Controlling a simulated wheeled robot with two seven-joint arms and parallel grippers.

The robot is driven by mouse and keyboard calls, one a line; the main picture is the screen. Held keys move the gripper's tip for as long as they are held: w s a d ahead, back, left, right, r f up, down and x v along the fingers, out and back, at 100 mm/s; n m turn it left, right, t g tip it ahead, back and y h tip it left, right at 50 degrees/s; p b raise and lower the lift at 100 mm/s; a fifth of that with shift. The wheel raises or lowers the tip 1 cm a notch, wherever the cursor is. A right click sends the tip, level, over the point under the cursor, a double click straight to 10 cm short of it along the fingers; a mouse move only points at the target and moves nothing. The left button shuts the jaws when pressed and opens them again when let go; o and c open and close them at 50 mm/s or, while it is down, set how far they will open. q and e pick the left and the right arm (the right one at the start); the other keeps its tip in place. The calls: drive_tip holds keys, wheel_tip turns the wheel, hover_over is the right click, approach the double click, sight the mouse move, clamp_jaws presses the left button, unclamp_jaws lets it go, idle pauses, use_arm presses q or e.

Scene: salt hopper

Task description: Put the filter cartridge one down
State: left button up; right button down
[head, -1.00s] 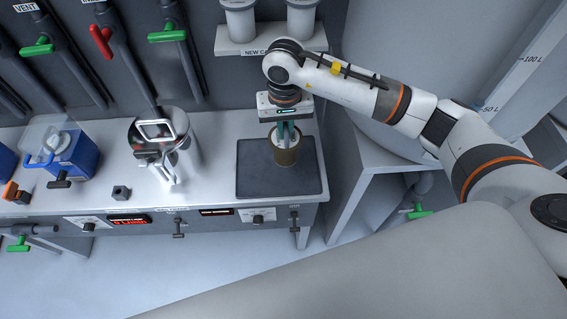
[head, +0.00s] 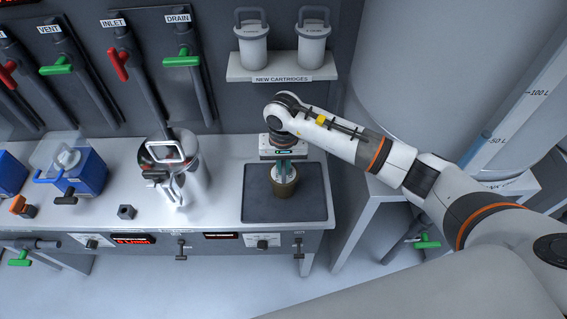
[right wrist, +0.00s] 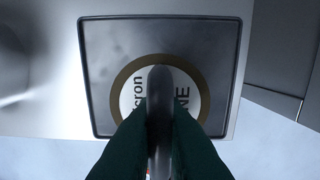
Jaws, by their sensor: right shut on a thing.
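The filter cartridge one (head: 284,188) is a brownish cylinder on the dark tray (head: 312,210) at the right end of the bench. In the right wrist view its round top (right wrist: 133,97) has a brown rim and a white label, partly hidden, with "cron" and "NE" readable. My right gripper (head: 284,172) is above it, pointing down, and shut on its handle (right wrist: 160,100). The cartridge looks upright within the tray's outline; I cannot tell whether its base touches the tray. My left gripper is not in view.
A shelf (head: 270,67) labelled "NEW CARTRIDGES" holds two white cartridges above the tray. A metal housing (head: 190,180) and a blue container (head: 78,170) stand left on the bench. A large grey tank (head: 440,90) stands right.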

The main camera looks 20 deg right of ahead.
drive_tip(key=c, duration=1.5)
unclamp_jaws()
drive_tip(key=shift+r, duration=0.1)
wheel_tip(320, 180, up, 12)
drive_tip(key=b, duration=0.2)
drive_tip(key=shift+b, duration=0.3)
